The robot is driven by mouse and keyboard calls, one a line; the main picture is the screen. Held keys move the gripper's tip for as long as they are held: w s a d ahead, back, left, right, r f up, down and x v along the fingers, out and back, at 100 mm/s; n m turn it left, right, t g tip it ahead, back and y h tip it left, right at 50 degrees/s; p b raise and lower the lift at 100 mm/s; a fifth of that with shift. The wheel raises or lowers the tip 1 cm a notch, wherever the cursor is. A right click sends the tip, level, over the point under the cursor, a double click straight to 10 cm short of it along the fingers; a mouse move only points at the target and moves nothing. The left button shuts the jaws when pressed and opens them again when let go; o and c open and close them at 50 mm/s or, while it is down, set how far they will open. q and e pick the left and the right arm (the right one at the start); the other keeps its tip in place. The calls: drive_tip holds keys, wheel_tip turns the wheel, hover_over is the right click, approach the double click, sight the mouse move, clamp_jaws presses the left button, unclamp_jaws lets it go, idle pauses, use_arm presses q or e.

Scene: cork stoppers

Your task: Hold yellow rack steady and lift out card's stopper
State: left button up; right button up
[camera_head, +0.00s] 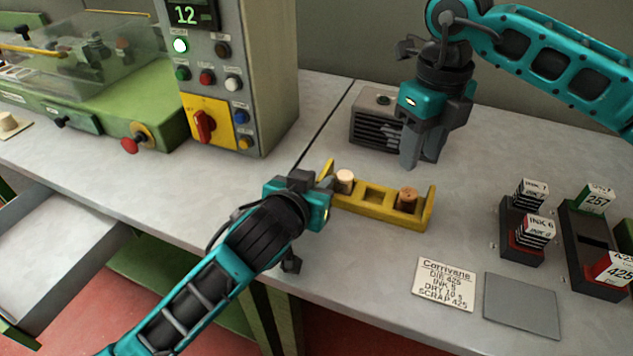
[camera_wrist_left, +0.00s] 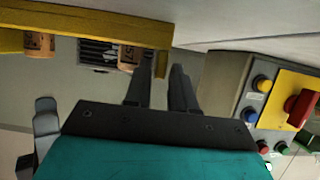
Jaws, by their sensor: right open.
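The yellow rack (camera_head: 375,206) lies on the grey bench. A pale stopper (camera_head: 345,178) stands at its left, a browner stopper (camera_head: 407,196) at its right, with an empty square between. Both stoppers are upright. My right gripper (camera_head: 422,150) is open and empty, pointing down behind the rack, apart from the stoppers. The card (camera_head: 446,284) reads "Corrivane, DIE 425, INK 5, DRY 10 s, SCRAP 425".
A slatted grey box (camera_head: 372,124) stands behind the rack. Ink holder (camera_head: 521,240), die holder (camera_head: 583,235) and grey plate (camera_head: 521,305) lie right. A control cabinet (camera_head: 240,60) and green machine (camera_head: 105,105) stand left.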

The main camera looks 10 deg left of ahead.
use_arm(q)
drive_tip(key=shift+w, duration=0.1)
clamp_jaws()
idle(0.5)
